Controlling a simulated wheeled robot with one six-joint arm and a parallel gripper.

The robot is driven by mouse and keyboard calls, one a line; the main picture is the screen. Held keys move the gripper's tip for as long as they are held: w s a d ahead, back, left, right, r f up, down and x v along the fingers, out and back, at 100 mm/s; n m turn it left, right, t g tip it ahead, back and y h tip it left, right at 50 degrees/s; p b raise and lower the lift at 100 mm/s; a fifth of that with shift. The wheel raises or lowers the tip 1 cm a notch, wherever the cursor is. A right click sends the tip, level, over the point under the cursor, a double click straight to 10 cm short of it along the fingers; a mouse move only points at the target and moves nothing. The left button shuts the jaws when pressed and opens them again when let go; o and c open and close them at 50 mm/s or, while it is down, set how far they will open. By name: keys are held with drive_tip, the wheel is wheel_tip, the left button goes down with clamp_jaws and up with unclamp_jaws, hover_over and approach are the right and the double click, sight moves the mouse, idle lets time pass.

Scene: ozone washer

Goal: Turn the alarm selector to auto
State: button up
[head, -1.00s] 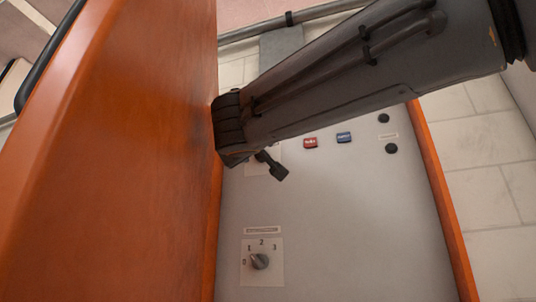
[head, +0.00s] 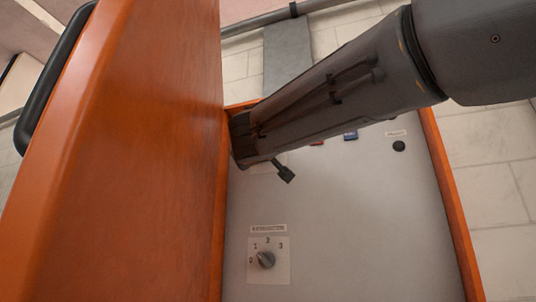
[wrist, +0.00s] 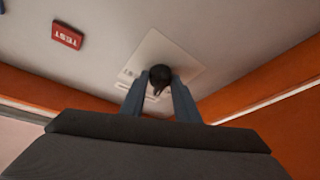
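The alarm selector is a dark round knob (wrist: 160,72) on a pale square plate (wrist: 178,58), seen in the wrist view. The two fingers of my gripper (wrist: 160,84) reach up to it, one on each side, and appear to be closed against its sides. Which way the knob points is unclear, and the plate's labels are too small to read.
A second selector (head: 265,260), numbered 0 to 3, sits lower on the grey panel (head: 350,230). A red TEST button (wrist: 67,36) and a blue button (head: 351,136) lie beside my arm. A tall orange side (head: 150,150) rises close at the left.

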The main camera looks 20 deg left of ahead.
drive_tip(key=c, duration=0.3)
drive_tip(key=n+g+y+p, duration=0.1)
drive_tip(key=n, duration=0.2)
drive_tip(key=n+g+y+p, duration=0.1)
drive_tip(key=n, duration=0.2)
drive_tip(key=shift+d+r+n+p, duration=0.15)
drive_tip(key=shift+r+n+p, duration=0.05)
drive_tip(key=shift+n+p, duration=0.2)
drive_tip(key=o, duration=1)
drive_tip(key=shift+o, duration=0.2)
drive_tip(key=b+v, duration=0.2)
drive_tip(key=v, duration=0.6)
drive_tip(key=shift+b, duration=0.35)
